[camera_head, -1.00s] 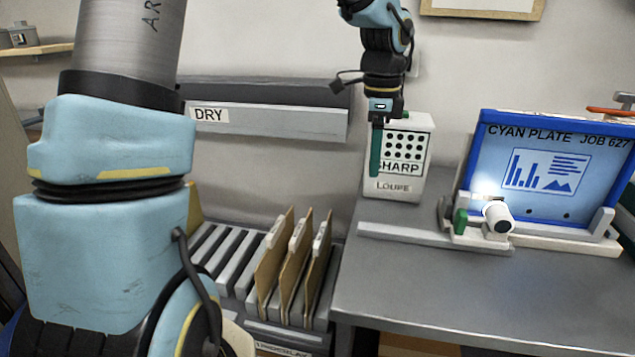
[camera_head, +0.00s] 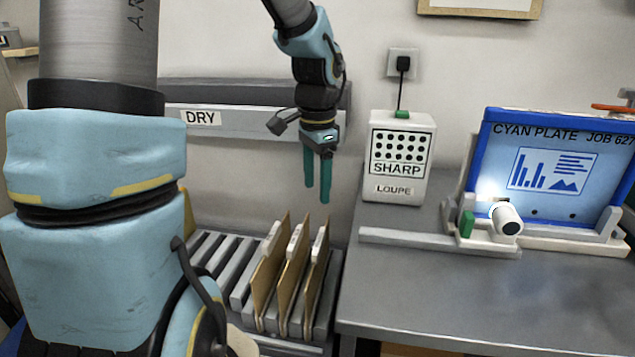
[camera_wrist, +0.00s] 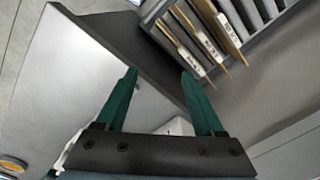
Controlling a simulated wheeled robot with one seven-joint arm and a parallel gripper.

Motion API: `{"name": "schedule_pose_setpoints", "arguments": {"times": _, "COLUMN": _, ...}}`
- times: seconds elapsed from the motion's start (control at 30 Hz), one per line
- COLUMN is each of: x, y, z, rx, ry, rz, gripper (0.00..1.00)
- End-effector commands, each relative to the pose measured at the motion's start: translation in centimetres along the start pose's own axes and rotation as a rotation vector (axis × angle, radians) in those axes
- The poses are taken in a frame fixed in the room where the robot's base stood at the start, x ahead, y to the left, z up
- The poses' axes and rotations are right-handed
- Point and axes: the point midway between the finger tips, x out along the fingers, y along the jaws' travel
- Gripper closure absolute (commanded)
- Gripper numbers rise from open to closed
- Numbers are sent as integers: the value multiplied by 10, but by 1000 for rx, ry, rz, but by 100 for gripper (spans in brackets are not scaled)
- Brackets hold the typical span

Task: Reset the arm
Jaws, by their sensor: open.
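My gripper (camera_head: 317,190) is in the head view, left of the white loupe box, pointing down. Its two green fingers are apart with nothing between them. It hangs in the air above the right end of the file rack and touches nothing that I can see. In the wrist view my gripper (camera_wrist: 158,85) also shows its green fingers spread and empty, with the grey bench top (camera_wrist: 70,75) and the rack's folders beyond them.
The loupe box (camera_head: 397,165) stands on the bench (camera_head: 440,290). Right of it a blue-framed cyan plate (camera_head: 550,170) stands upright behind a small lamp-like unit (camera_head: 505,218). The rack (camera_head: 232,275) holds several brown folders (camera_head: 290,280). A grey "DRY" rail (camera_head: 260,124) runs along the wall.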

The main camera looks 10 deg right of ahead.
Motion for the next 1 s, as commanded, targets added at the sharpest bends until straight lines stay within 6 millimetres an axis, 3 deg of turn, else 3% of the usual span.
{"name": "schedule_pose_setpoints", "arguments": {"times": 0.17, "x": 0, "y": 0, "z": 1, "rx": -4, "ry": 0, "rz": 0, "gripper": 30}}
{"name": "schedule_pose_setpoints", "arguments": {"times": 0.27, "x": 3, "y": -4, "z": 19, "rx": -102, "ry": 2, "rz": -5, "gripper": 30}}
{"name": "schedule_pose_setpoints", "arguments": {"times": 0.5, "x": 24, "y": -10, "z": 130, "rx": -786, "ry": 49, "rz": -39, "gripper": 30}}
{"name": "schedule_pose_setpoints", "arguments": {"times": 0.63, "x": 30, "y": -4, "z": 169, "rx": -1068, "ry": 81, "rz": -51, "gripper": 30}}
{"name": "schedule_pose_setpoints", "arguments": {"times": 0.73, "x": 32, "y": 0, "z": 180, "rx": -1157, "ry": 93, "rz": -53, "gripper": 30}}
{"name": "schedule_pose_setpoints", "arguments": {"times": 1.0, "x": 33, "y": -1, "z": 180, "rx": -1163, "ry": 94, "rz": -53, "gripper": 30}}
